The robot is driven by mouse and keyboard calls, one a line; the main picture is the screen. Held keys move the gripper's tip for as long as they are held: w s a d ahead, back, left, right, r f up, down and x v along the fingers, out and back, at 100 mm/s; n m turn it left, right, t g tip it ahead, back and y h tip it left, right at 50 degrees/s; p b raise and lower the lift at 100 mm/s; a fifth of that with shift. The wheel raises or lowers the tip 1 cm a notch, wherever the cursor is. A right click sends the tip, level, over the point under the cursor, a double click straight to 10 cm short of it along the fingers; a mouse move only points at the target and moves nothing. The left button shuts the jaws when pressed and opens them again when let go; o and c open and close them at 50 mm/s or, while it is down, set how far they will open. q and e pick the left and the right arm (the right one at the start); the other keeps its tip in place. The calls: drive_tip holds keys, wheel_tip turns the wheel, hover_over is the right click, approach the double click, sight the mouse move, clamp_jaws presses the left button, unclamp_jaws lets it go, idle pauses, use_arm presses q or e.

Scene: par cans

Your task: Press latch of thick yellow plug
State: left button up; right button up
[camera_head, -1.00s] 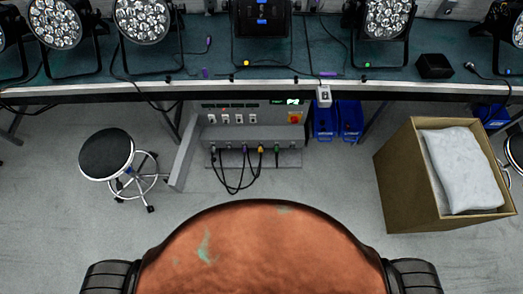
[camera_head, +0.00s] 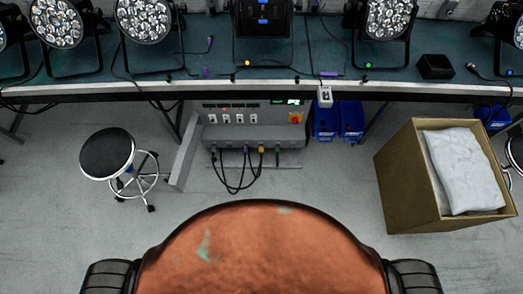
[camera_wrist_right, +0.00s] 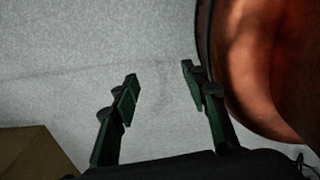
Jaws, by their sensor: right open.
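A yellow plug (camera_head: 262,149) sits in the lower front of a grey power unit (camera_head: 226,133) under the bench, in the head view. A black cable hangs from it. It is too small to make out its latch. My left gripper is in neither view.
A black-topped stool (camera_head: 106,154) stands left of the unit. A cardboard box (camera_head: 408,185) with a white pillow (camera_head: 462,170) stands at the right. Blue cases (camera_head: 350,119) sit under the bench (camera_head: 190,62), which holds several lamps. Floor before the unit is clear.

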drive_tip(key=shift+s+d, duration=0.1)
drive_tip(key=shift+s, duration=0.2)
clamp_jaws()
idle(1.2)
